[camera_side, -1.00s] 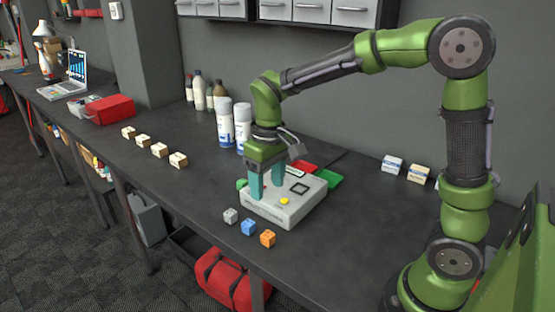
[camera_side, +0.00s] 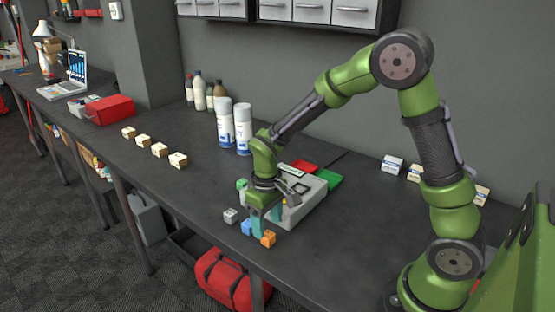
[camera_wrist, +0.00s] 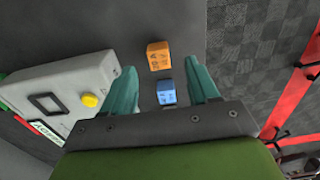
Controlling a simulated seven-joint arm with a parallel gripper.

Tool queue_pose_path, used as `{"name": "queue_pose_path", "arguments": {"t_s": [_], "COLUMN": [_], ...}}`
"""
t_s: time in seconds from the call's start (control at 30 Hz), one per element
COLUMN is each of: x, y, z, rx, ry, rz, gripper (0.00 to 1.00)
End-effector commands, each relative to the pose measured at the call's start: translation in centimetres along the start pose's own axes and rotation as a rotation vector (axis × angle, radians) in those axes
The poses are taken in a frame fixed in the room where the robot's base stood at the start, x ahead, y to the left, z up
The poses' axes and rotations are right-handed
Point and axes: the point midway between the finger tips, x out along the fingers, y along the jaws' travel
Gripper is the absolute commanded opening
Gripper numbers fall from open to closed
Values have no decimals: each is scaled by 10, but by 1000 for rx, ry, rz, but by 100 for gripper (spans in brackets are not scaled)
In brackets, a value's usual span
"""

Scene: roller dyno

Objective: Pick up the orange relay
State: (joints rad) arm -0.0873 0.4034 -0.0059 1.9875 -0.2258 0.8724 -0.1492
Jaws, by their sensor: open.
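The orange relay (camera_side: 268,239) is a small block on the bench near its front edge. It also shows in the wrist view (camera_wrist: 159,56), just beyond the fingertips. The blue relay (camera_side: 247,227) sits left of it in the side view, and in the wrist view the blue relay (camera_wrist: 166,92) lies between my fingers. My gripper (camera_side: 267,217) is open and low over the bench by the relays. In the wrist view its two teal fingers (camera_wrist: 166,76) are spread apart, with nothing clamped.
A pale grey box (camera_side: 308,200) with a yellow button (camera_wrist: 89,100) stands close beside my gripper. A grey relay (camera_side: 230,216) sits left of the blue one. Spray cans (camera_side: 243,128) stand behind. Bench space to the right of the orange relay is clear.

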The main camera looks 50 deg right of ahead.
Motion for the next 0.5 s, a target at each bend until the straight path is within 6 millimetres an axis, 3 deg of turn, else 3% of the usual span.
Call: {"name": "queue_pose_path", "arguments": {"t_s": [0.2, 0.5], "x": [34, 41], "y": [1, 1], "z": [1, 0], "rx": [0, 0], "ry": [-6, -2], "rz": [0, 0], "gripper": [60, 60]}}
